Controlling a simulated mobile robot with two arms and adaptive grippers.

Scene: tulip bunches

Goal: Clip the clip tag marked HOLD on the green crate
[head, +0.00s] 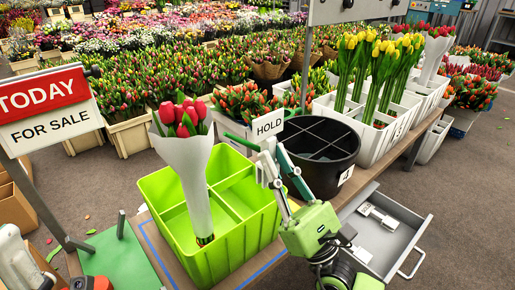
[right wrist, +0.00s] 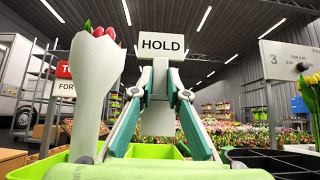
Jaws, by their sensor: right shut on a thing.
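The clip tag marked HOLD (head: 268,125) is a white plate with black letters, held upright above the back right side of the green crate (head: 219,258). My right gripper (head: 272,165) is shut on its clip part, below the plate. In the right wrist view the tag (right wrist: 161,45) stands upright between the two fingertips (right wrist: 160,93). The green crate has dividers, and a white-wrapped bunch of red tulips (head: 190,165) stands in it. Whether the clip touches the crate's rim cannot be told.
A black divided bucket (head: 338,183) stands right behind my right gripper. A white crate (head: 372,150) with yellow tulips is beyond it. An open grey drawer (head: 408,237) juts out at the right. A TODAY FOR SALE sign (head: 47,108) stands at the left, near a green mat (head: 118,262).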

